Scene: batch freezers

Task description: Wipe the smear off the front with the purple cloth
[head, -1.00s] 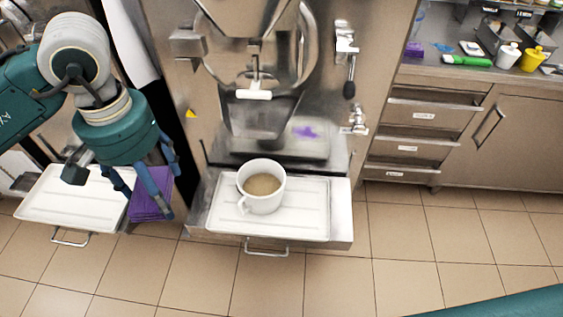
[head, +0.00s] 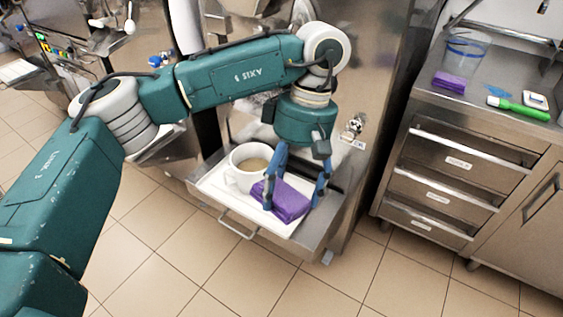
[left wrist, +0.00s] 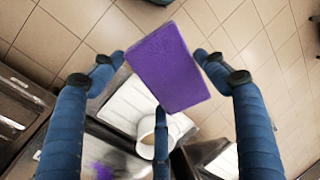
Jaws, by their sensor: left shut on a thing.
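My left gripper (head: 292,206) is shut on the purple cloth (head: 287,200), a folded block, and holds it at the right part of the white tray, close beside the mug. Whether the cloth touches the tray I cannot tell. In the left wrist view the cloth (left wrist: 168,68) sits between the blue fingers of the left gripper (left wrist: 158,62). The purple smear (left wrist: 102,171) shows at the bottom of the left wrist view, on the metal machine, apart from the cloth. In the head view my left arm hides the smear. My right gripper is out of view.
A white mug (head: 236,180) of brown liquid stands on the white tray (head: 213,184), close to the cloth. A metal tap (head: 354,127) sticks out at the right.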

